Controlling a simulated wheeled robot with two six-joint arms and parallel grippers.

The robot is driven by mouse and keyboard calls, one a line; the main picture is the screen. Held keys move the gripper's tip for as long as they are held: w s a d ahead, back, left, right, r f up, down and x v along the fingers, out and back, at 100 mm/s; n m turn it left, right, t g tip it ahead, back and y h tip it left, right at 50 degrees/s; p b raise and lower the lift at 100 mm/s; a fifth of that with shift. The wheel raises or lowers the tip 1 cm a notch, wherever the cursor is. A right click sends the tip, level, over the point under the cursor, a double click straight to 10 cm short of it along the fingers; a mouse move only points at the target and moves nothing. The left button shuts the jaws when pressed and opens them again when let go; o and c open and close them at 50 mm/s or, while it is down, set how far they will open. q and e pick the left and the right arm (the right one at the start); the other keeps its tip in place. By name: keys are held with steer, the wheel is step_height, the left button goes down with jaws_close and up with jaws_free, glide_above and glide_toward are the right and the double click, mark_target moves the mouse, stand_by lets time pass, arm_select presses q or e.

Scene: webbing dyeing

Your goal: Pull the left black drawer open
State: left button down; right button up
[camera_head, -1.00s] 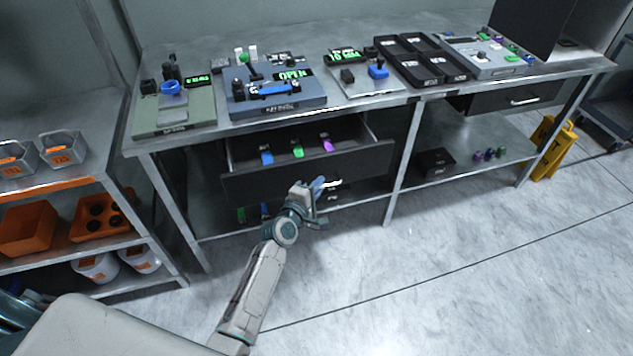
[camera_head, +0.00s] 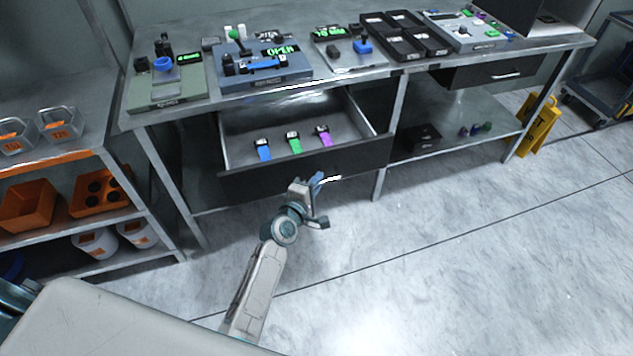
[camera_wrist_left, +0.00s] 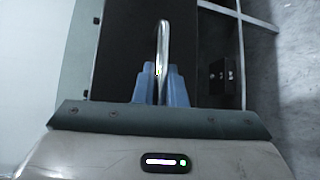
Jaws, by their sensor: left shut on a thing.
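The left black drawer (camera_head: 235,186) under the metal bench is pulled well out. Inside it lie a blue item (camera_head: 263,150), a green item (camera_head: 293,142) and a purple item (camera_head: 323,135). My left gripper (camera_head: 318,181) is at the middle of the drawer front, shut on the drawer's handle. In the left wrist view, the silver handle (camera_wrist_left: 164,40) runs between the blue fingertips (camera_wrist_left: 161,88). The gripper hides part of the handle in the head view. My right gripper is in neither view.
A closed right drawer (camera_head: 490,72) is under the same metal bench (camera_head: 395,70). Devices and black trays (camera_head: 403,34) stand on top. An orange-bin shelf (camera_head: 60,155) is at left, a yellow floor sign (camera_head: 540,122) at right. The floor in front is free.

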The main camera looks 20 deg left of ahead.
arm_select(q)
steer(key=c, duration=1.5)
jaws_free()
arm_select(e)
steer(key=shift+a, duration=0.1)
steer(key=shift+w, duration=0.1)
arm_select(q)
steer(key=v, duration=1)
steer(key=shift+s+b, duration=0.3)
steer(key=shift+s, duration=0.1)
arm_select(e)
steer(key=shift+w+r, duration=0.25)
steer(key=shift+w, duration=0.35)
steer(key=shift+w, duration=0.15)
